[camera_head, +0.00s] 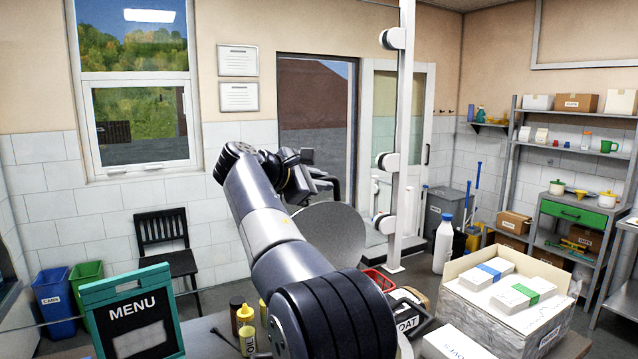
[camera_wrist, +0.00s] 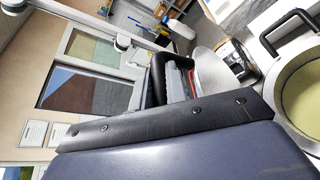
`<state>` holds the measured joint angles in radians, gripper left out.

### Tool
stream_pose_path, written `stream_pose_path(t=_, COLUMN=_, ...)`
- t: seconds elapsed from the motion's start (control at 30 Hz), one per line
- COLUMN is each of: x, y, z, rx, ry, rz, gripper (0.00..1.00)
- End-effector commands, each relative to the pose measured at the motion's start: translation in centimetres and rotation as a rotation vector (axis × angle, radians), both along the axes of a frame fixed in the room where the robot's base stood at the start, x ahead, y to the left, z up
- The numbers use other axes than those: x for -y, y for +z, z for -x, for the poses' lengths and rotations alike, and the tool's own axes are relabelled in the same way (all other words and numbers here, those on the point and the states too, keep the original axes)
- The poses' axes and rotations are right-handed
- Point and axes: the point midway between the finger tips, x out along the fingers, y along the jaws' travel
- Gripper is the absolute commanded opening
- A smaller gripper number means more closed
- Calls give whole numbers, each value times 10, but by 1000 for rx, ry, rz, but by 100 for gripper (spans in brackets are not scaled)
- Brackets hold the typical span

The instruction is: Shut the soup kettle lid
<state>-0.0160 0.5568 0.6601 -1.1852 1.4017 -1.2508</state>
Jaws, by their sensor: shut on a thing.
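The soup kettle shows at the right edge of the wrist view, with a pale metal rim (camera_wrist: 278,122), yellow-green soup inside (camera_wrist: 302,98) and a black side handle (camera_wrist: 288,32). Its grey round lid (camera_head: 330,232) stands raised beyond my arm in the head view; it also shows in the wrist view (camera_wrist: 211,63). The kettle is open. My gripper (camera_wrist: 178,82) is shut on the black lid handle (camera_wrist: 157,76). In the head view my gripper (camera_head: 312,170) is partly hidden by my wrist. My arm hides most of the kettle there.
A teal menu board (camera_head: 133,312) and sauce bottles (camera_head: 240,316) stand left of my arm. A red basket (camera_head: 378,281), an open carton of boxes (camera_head: 508,300) and a white bottle (camera_head: 443,243) are to the right. A white post (camera_head: 403,130) rises behind.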

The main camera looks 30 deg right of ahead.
Motion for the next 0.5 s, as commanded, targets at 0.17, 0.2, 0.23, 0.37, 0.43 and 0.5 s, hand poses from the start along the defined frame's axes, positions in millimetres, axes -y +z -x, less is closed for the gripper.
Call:
stream_pose_path(t=0.17, x=1, y=-8, z=18, rx=52, ry=-1, rz=-3, gripper=0)
stream_pose_path(t=0.2, x=1, y=-9, z=23, rx=67, ry=0, rz=-4, gripper=0)
stream_pose_path(t=0.23, x=2, y=-10, z=28, rx=79, ry=1, rz=-4, gripper=0)
stream_pose_path(t=0.37, x=3, y=-17, z=49, rx=144, ry=-1, rz=-7, gripper=0)
stream_pose_path(t=0.43, x=3, y=-21, z=61, rx=181, ry=1, rz=-9, gripper=0)
stream_pose_path(t=0.5, x=4, y=-25, z=74, rx=220, ry=1, rz=-12, gripper=0)
